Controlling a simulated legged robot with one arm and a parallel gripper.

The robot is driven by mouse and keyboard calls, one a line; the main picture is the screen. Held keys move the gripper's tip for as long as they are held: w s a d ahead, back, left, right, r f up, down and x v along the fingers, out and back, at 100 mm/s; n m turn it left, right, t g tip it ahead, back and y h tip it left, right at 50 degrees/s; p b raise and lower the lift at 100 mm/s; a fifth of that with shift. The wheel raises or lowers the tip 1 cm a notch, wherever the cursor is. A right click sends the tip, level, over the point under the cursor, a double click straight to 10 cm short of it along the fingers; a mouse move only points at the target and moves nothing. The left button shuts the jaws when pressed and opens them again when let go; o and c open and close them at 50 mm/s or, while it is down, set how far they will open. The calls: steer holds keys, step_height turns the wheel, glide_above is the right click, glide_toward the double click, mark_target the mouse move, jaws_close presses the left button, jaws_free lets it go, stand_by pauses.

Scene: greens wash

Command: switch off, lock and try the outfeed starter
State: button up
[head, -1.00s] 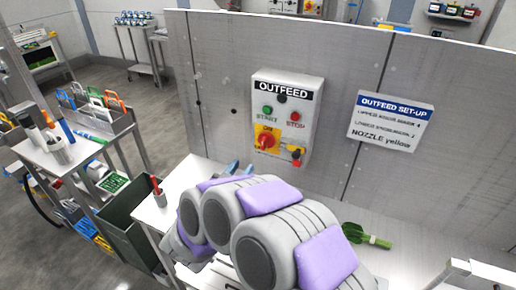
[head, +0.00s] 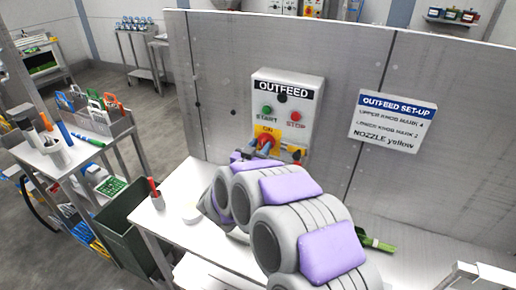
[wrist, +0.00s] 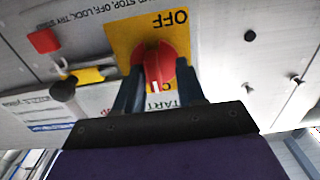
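The grey OUTFEED starter box (head: 315,95) is on the upright panel, with a green START button (head: 267,110), red STOP button (head: 295,117) and a rotary switch on a yellow plate. In the wrist view, upside down, the red switch knob (wrist: 154,62) has its white mark towards the ON side, away from OFF on the plate (wrist: 125,40). My gripper (wrist: 160,92) is at the knob, its blue fingers apart, one each side; contact is unclear. Beside the plate are a yellow bar (wrist: 90,74), a black knob-like part (wrist: 64,88) and a red block (wrist: 44,40).
An OUTFEED SET-UP sign (head: 393,120) is right of the box. Below, the white bench carries a green tool (head: 378,243), partly hidden by my arm, and a red pen-like item (head: 154,190). A cart (head: 60,165) and green bin (head: 130,225) stand left.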

steer(key=shift+d+r, duration=0.1)
steer(key=shift+d, duration=0.5)
steer(key=shift+c, duration=1.6)
steer(key=shift+a, duration=0.5)
jaws_close()
steer(key=shift+d, duration=0.15)
